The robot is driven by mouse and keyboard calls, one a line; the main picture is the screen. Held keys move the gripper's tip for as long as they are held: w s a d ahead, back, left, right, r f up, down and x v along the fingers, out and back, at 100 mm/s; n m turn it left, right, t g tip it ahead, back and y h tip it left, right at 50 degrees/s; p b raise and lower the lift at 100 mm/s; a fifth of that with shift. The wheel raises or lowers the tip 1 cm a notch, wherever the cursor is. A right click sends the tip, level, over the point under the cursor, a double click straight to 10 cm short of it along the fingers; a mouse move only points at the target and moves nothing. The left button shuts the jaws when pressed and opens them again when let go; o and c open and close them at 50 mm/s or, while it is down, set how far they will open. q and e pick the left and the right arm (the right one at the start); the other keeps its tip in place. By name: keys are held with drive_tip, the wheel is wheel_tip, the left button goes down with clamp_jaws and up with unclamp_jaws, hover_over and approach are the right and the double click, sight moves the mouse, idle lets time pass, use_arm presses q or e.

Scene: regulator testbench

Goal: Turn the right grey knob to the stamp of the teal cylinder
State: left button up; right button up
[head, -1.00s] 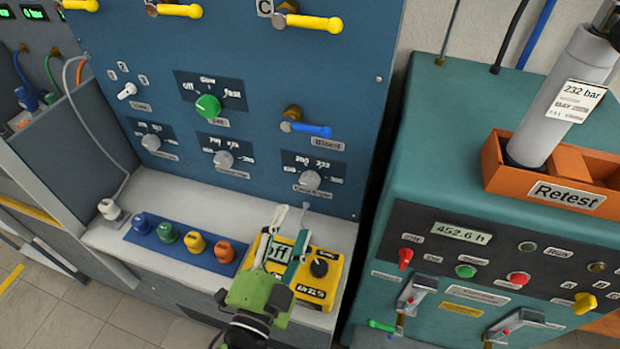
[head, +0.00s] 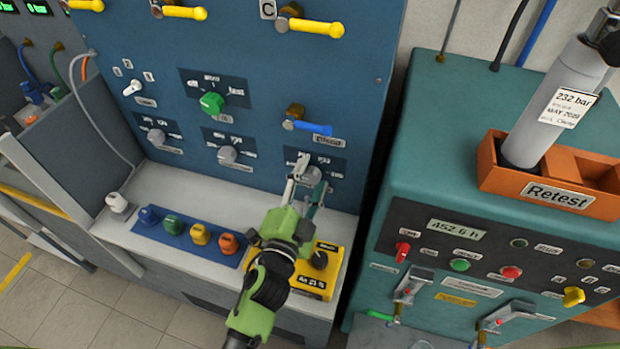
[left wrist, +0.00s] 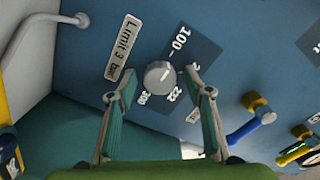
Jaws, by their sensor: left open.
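The right grey knob (head: 311,174) sits on a dark scale plate on the blue panel, partly hidden by my fingers in the head view. In the left wrist view the knob (left wrist: 160,77) shows whole, with a pale mark toward the upper right and the numbers 100 and 232 around it. My left gripper (left wrist: 162,82) is open, its fingertips on either side of the knob; contact cannot be told. In the head view the gripper (head: 309,173) reaches up to the knob. A grey cylinder (head: 548,110) bears a "232 bar, MAY 2029" label. I cannot make out a teal cylinder.
The grey cylinder stands in an orange "Retest" tray (head: 555,195) on the teal cabinet (head: 445,120). A middle grey knob (head: 228,155) and a blue lever (head: 310,127) are near. A yellow box (head: 318,280) lies below my arm on the white ledge (head: 185,195).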

use_arm(q)
drive_tip(key=c, duration=1.1)
drive_tip(key=shift+m, duration=0.4)
drive_tip(key=m, duration=0.4)
drive_tip(key=shift+f+m, duration=0.1)
drive_tip(key=shift+m, duration=0.3)
drive_tip(key=m, duration=0.9)
drive_tip(key=m+p, duration=0.1)
drive_tip(key=m, duration=0.1)
drive_tip(key=shift+m, duration=0.4)
drive_tip(key=m+p, duration=0.2)
drive_tip(key=m, duration=0.4)
drive_tip(key=shift+f, duration=0.1)
drive_tip(key=shift+m, duration=0.3)
